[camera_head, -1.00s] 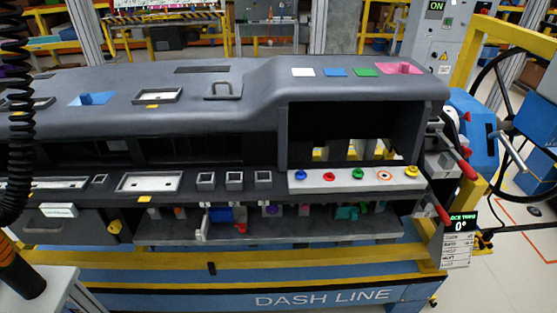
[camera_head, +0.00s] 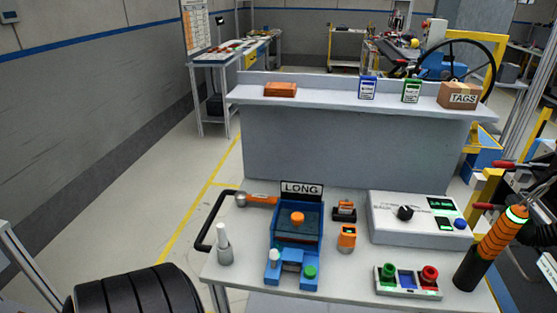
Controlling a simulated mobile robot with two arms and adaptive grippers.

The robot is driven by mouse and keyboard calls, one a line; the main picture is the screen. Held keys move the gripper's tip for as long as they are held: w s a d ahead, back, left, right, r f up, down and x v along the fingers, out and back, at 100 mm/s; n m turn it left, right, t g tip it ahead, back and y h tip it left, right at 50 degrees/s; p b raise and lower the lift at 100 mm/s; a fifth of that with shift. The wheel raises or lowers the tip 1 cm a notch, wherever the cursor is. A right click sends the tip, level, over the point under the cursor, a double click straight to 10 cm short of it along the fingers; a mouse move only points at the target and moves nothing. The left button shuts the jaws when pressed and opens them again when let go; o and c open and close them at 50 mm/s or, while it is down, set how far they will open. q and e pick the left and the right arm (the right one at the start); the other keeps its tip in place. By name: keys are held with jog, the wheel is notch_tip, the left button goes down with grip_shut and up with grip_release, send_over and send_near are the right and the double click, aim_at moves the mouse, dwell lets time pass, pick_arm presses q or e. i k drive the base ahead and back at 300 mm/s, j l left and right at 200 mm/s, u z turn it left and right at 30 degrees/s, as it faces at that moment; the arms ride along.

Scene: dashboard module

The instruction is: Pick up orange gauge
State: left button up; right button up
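Several orange items are on the near workbench, and I cannot tell for certain which is the gauge. An orange and grey tool (camera_head: 257,199) lies at the bench's back left edge. The blue fixture has an orange knob and a "LONG" sign (camera_head: 302,190) behind it.
The workbench (camera_head: 235,285) also holds a grey upright tool (camera_head: 224,245), a white control box (camera_head: 420,218), a button panel (camera_head: 408,280) and an orange-black tool (camera_head: 490,248). A raised shelf (camera_head: 320,98) carries a "TAGS" box (camera_head: 459,95).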

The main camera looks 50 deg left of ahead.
aim_at(346, 241)
jog(key=u, duration=1.1)
